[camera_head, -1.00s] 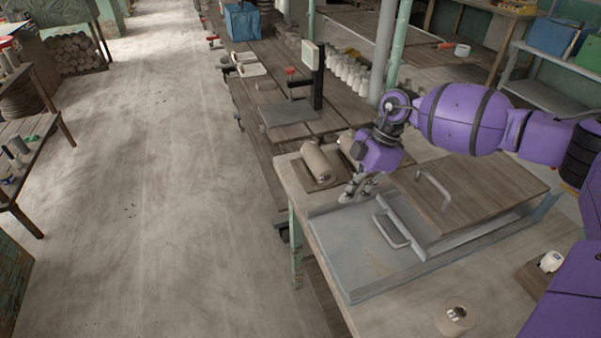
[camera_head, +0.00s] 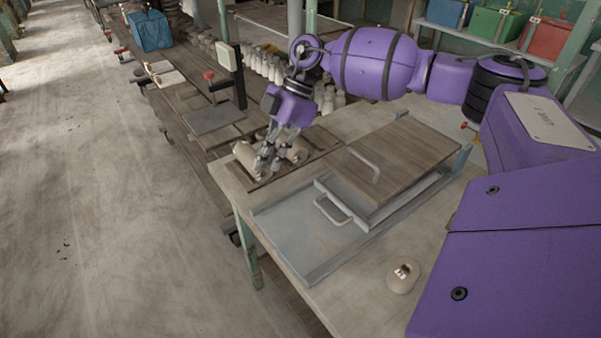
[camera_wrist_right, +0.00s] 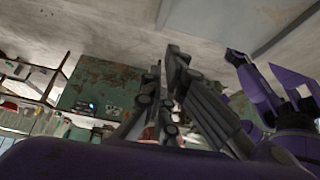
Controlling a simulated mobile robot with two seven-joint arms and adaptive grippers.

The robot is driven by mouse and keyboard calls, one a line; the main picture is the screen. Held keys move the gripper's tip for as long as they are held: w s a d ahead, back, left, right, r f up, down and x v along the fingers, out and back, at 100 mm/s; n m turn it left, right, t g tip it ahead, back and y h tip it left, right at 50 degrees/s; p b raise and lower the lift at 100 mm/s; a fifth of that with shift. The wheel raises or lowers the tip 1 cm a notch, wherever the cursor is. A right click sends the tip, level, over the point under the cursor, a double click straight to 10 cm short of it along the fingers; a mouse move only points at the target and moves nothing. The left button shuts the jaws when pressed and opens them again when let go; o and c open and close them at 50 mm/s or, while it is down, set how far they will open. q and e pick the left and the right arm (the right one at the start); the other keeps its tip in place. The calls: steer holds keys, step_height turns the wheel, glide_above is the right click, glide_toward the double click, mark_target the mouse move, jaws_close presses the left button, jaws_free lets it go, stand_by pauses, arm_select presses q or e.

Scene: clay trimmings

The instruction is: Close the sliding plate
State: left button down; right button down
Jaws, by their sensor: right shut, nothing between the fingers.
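The sliding plate (camera_head: 405,150) is a brown wooden board with a grey bar handle (camera_head: 364,165) on a grey metal tray (camera_head: 290,240) on the workbench. It covers the tray's right, far part; the tray's near left part is bare. A second grey handle (camera_head: 333,212) sticks out at the plate's left edge, low over the bare floor. My right gripper (camera_head: 264,168) is shut and empty, pointing down left of the tray, in front of the beige rolls. It is apart from both handles. Its dark fingers also show in the right wrist view (camera_wrist_right: 165,115). My left gripper is out of view.
Beige rolls (camera_head: 244,154) lie on a wooden board close behind my right gripper. A small round beige piece (camera_head: 403,276) sits on the bench at the near right. A scale-like stand (camera_head: 230,70) and white bottles stand farther back. Open floor lies to the left.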

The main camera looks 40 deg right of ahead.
steer(key=w+a+r+t+y+p, duration=0.1)
steer(key=w+a+r+t+y, duration=0.2)
steer(key=a+r, duration=0.4)
steer(key=w+a+r+t+y, duration=0.1)
steer(key=w+a+r+y, duration=0.35)
steer(key=a, duration=0.45)
steer(key=w+r+m+t+h+p, duration=0.1)
steer(key=w+r+m+t+h, duration=0.3)
steer(key=w+r+m+t, duration=0.45)
steer(key=d+f+g+h, duration=0.1)
steer(key=d+f+h, duration=0.3)
steer(key=f, duration=0.4)
steer(key=d+f+g+h, duration=0.1)
steer(key=d+f+h, duration=0.35)
steer(key=f, duration=0.25)
steer(key=s+d+f+n+g+h, duration=0.3)
steer(key=s+d+f+n+g, duration=0.15)
steer(key=s, duration=0.55)
steer(key=s+d+f+n+g+h, duration=0.35)
steer(key=s+f+g, duration=0.2)
steer(key=s, duration=0.35)
steer(key=shift+y, duration=0.45)
steer(key=x, duration=0.4)
steer(key=d+x, duration=0.1)
steer(key=x, duration=0.3)
steer(key=shift+r, duration=0.15)
steer(key=d, duration=0.3)
steer(key=shift+d, duration=0.65)
